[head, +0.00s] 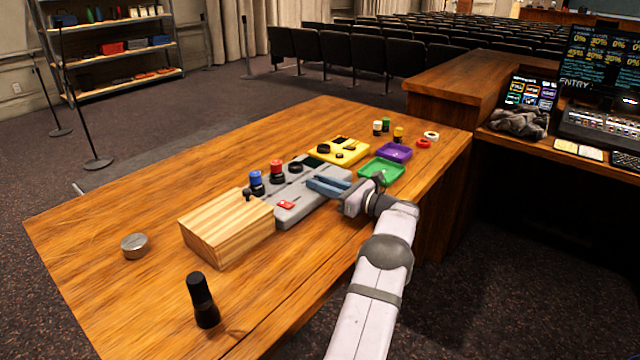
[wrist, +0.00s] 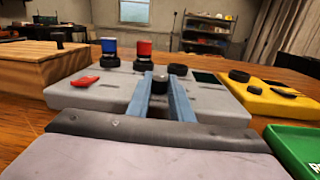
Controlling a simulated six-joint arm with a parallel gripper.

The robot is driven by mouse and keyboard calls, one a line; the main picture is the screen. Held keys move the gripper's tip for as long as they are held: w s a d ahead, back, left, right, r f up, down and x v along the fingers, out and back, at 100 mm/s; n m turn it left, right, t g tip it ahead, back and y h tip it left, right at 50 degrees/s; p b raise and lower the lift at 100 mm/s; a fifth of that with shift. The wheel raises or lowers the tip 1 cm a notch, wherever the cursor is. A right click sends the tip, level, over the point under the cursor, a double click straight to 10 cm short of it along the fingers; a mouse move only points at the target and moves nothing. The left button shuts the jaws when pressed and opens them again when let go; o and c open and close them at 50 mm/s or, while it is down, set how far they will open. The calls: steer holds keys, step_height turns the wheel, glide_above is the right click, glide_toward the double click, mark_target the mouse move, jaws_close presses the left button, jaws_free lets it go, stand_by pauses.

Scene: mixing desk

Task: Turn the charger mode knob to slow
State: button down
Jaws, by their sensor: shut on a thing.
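A grey device (head: 288,212) lies on the wooden desk. It also shows in the wrist view (wrist: 110,92). My gripper (head: 314,184) reaches over it from the right with its blue fingers. In the wrist view the fingertips (wrist: 160,80) are closed around a small dark rounded knob (wrist: 160,73). The fingers hide this knob in the head view. Behind it on the device is another black knob (wrist: 178,70). A blue-topped knob (head: 256,178) and a red-topped knob (head: 277,167) stand to the left. No mode lettering is readable, so I cannot tell the knob's setting.
A wooden block (head: 225,235) stands at the device's left end. A yellow device (head: 340,146), a green tray (head: 381,178) and a purple tray (head: 398,151) lie toward the back right. A black cylinder (head: 203,302) stands near the front. The left desk area is mostly clear.

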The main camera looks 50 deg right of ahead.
steer(key=c, duration=1.9)
jaws_free()
steer(key=shift+o, duration=0.2)
steer(key=shift+s+d+b, duration=0.2)
steer(key=shift+s+b, duration=0.1)
steer(key=shift+s, duration=3.35)
